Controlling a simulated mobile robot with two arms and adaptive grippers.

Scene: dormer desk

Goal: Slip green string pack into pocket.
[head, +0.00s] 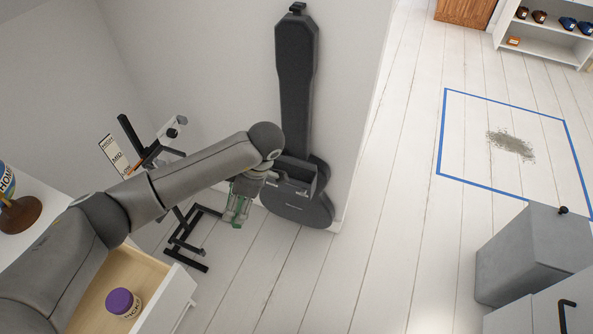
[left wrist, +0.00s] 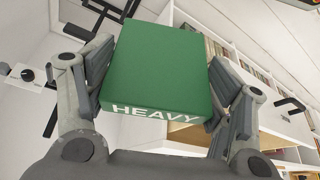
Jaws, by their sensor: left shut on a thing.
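The green string pack (left wrist: 158,62), a box marked HEAVY, is held between the two fingers of my left gripper (left wrist: 160,85) in the left wrist view. In the head view my left gripper (head: 238,208) points down, with a little of the green pack (head: 236,219) showing between its fingers. The dark grey instrument case (head: 296,75) stands upright against the wall. Its pocket (head: 304,181) is on the lower body, just right of my left gripper. My wrist hides part of the pocket, and the pack is apart from it. My right gripper is not in view.
An open drawer (head: 186,296) at lower left holds a purple-lidded jar (head: 122,302). A black stand (head: 186,240) is left of the case. A grey bin (head: 530,255) stands at right. Blue tape (head: 441,130) frames debris (head: 511,145). The middle floor is clear.

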